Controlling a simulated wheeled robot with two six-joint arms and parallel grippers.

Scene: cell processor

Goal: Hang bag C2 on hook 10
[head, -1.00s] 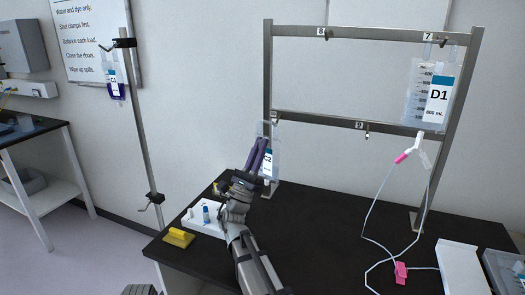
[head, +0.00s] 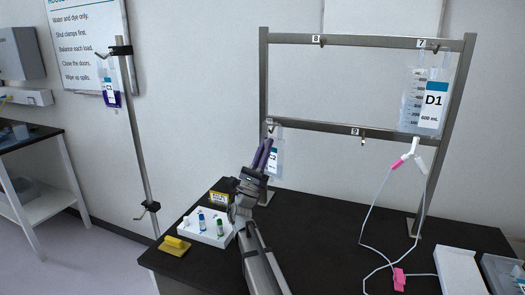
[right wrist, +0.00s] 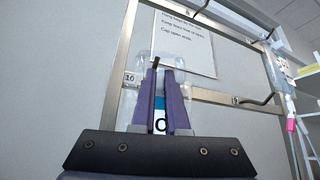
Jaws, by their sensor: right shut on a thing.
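Bag C2 (head: 277,158) is a clear bag with a blue and white label. It hangs upright from my right gripper (head: 266,148), whose purple fingers are shut on its upper part. Hook 10 (head: 270,127) is at the left end of the rack's lower bar, right by the bag's top edge. In the right wrist view the bag's clear top (right wrist: 166,66) stands above the fingers (right wrist: 165,100), just right of the 10 tag (right wrist: 131,79). I cannot tell whether the hook passes through the bag's hole. My left gripper is out of view.
Bag D1 (head: 425,105) hangs at hook 7, its tubing looping down to the black bench (head: 330,230). Hooks 8 (head: 321,41) and 9 (head: 362,140) are empty. A white tray with vials (head: 207,228) sits left of my right arm. Bag C1 (head: 111,92) hangs on a pole at left.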

